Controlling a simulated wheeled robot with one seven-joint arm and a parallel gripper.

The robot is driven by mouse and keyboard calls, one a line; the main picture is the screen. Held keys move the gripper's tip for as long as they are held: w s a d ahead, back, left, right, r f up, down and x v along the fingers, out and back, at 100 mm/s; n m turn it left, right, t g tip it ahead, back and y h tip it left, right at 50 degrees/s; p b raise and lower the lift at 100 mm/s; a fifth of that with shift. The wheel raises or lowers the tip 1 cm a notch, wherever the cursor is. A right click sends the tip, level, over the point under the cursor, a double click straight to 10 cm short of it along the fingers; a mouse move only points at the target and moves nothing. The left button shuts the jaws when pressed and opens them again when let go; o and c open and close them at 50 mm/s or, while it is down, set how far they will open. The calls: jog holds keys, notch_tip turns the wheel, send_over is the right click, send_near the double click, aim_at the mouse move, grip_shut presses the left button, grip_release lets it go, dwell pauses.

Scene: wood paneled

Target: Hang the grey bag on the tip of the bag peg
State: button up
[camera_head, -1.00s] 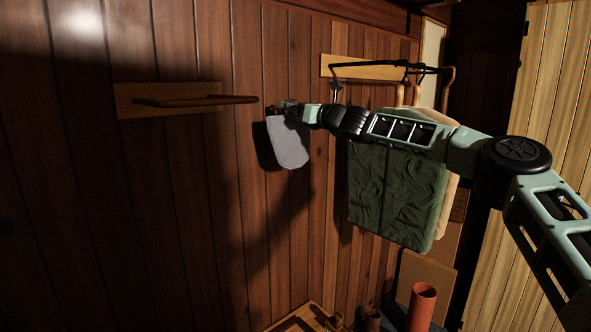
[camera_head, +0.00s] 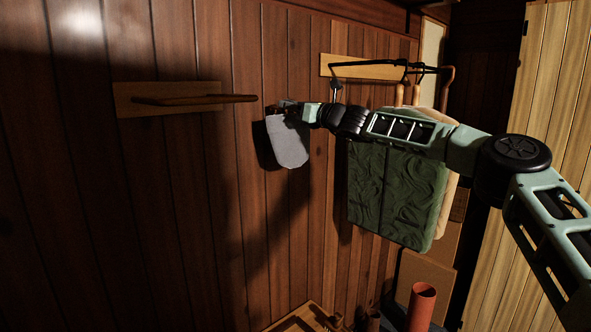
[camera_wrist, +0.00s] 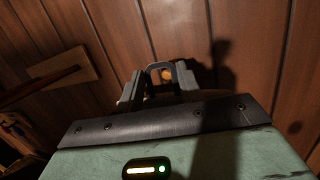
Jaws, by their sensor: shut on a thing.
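The grey bag (camera_head: 288,143) hangs below my gripper (camera_head: 277,107) in the head view, in front of the wood wall. My gripper is shut on the upper part of the bag. In the wrist view my gripper (camera_wrist: 160,77) shows its two fingers close around a dark loop-like piece with a small orange spot; the bag's body is hidden there. The bag peg (camera_head: 195,100) sticks out from a light wood board (camera_head: 125,101) to the left. Its tip is a short way left of my gripper and slightly higher. The peg also shows in the wrist view (camera_wrist: 45,84) at left.
Green garments (camera_head: 395,195) hang at the right, behind my arm, under a second board (camera_head: 350,66) with a dark hanger. An orange-red tube (camera_head: 421,305) and a wooden crate (camera_head: 305,318) stand at the bottom. The wall below the peg is clear.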

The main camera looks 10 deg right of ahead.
jog(key=shift+w+a+p, duration=0.4)
jog(key=shift+w+p, duration=0.3)
jog(key=shift+p, duration=0.3)
jog(key=shift+w+a+p, duration=0.35)
jog(key=shift+w+p, duration=0.3)
jog(key=shift+p, duration=0.35)
dwell(0.4)
jog(key=shift+w+a+f+p, duration=0.25)
jog(key=shift+w+f+p, duration=0.05)
jog(key=shift+w+p, duration=0.2)
dwell(0.6)
jog(key=shift+w+f, duration=0.15)
jog(key=shift+f, duration=0.1)
dwell(0.6)
jog(key=shift+f, duration=0.1)
dwell(0.6)
jog(key=o, duration=1.2)
jog(key=shift+c, duration=0.2)
jog(key=shift+f, duration=0.1)
